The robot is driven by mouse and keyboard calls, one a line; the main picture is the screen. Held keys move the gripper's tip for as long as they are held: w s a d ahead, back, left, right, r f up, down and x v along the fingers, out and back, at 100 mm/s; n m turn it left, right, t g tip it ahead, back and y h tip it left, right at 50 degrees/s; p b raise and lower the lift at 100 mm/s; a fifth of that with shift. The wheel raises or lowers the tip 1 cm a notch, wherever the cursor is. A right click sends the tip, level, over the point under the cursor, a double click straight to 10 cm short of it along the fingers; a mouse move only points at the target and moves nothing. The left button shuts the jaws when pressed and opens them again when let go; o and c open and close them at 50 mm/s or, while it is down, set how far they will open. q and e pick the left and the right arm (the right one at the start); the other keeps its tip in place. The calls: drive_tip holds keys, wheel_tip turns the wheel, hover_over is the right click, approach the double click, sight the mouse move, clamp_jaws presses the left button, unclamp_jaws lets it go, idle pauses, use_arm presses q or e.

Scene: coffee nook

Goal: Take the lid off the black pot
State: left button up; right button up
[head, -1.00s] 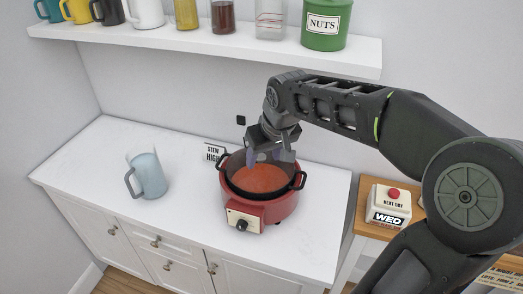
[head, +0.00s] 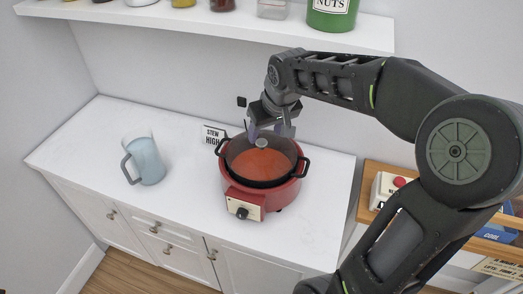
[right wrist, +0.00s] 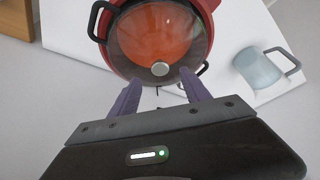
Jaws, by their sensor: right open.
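The black pot (head: 298,172) sits in a red cooker with a dial on the white counter. Its clear lid (head: 285,147) is on it, and orange stew shows through. The round grey lid knob (head: 262,143) shows near the pot's back; it also shows in the right wrist view (right wrist: 160,69). My right gripper (head: 271,131) is open and empty by the back of the lid. In the right wrist view its purple fingers (right wrist: 160,80) point towards the knob, one on each side in the picture; I cannot tell the exact gap. My left gripper is not in view.
A pale blue jug (head: 148,161) stands on the counter to the left. A "STEW HIGH" sign (head: 213,138) stands behind the pot. A white shelf (head: 200,26) with a green nuts tin (head: 332,12) runs above. A wooden table (head: 366,200) with a button box is at right.

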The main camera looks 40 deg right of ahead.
sight(261, 142)
drive_tip(key=p+x, duration=0.1)
drive_tip(key=x, duration=0.4)
drive_tip(key=shift+f, duration=0.15)
drive_tip(key=shift+c, duration=0.3)
idle(0.4)
clamp_jaws()
idle(0.3)
idle(0.9)
